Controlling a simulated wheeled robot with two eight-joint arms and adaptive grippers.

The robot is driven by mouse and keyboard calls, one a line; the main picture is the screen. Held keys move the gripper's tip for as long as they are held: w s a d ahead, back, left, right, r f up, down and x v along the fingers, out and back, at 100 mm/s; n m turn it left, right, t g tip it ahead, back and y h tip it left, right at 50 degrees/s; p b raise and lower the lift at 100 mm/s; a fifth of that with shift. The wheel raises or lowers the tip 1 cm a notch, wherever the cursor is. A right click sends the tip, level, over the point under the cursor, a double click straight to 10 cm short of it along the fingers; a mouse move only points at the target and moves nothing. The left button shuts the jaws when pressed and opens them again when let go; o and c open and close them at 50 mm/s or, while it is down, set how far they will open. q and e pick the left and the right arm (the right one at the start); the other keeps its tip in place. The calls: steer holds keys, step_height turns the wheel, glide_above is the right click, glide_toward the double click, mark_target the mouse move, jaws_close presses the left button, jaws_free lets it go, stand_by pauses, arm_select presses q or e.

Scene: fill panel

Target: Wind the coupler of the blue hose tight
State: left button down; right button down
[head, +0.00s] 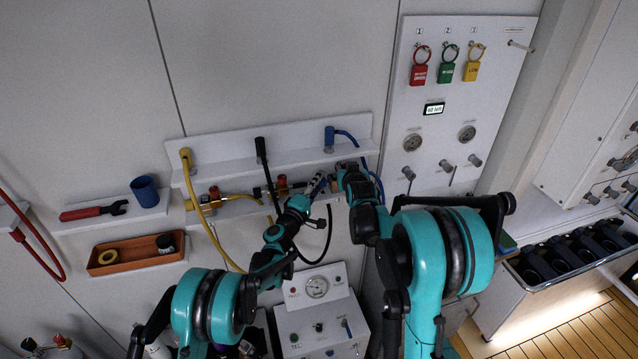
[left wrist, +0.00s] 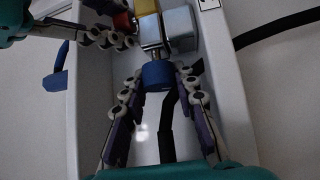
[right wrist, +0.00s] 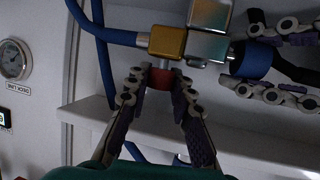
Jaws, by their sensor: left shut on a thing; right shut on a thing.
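The blue hose (right wrist: 122,37) runs into a brass fitting (right wrist: 168,41) beside a silver block (right wrist: 209,45) in the right wrist view. A blue collar (left wrist: 157,75) sits on a metal stem below the fitting in the left wrist view, with a black hose behind it. My left gripper (left wrist: 157,80) is shut on the blue collar; it also shows at the collar in the right wrist view. My right gripper (right wrist: 160,84) is shut on a red knob (right wrist: 160,77) below the brass fitting. In the head view, my arms largely hide the fittings.
A white wall shelf (head: 225,147) holds yellow, black and blue hose ends. The yellow hose (head: 203,220) hangs left of my left arm. An orange tray (head: 135,257) and a blue cup (head: 145,190) are at left. A gauge panel (head: 455,100) is at right.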

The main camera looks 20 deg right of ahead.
arm_select(q)
steer(key=c, duration=1.4)
jaws_free()
steer(key=shift+c, duration=0.2)
steer(key=shift+n, duration=0.3)
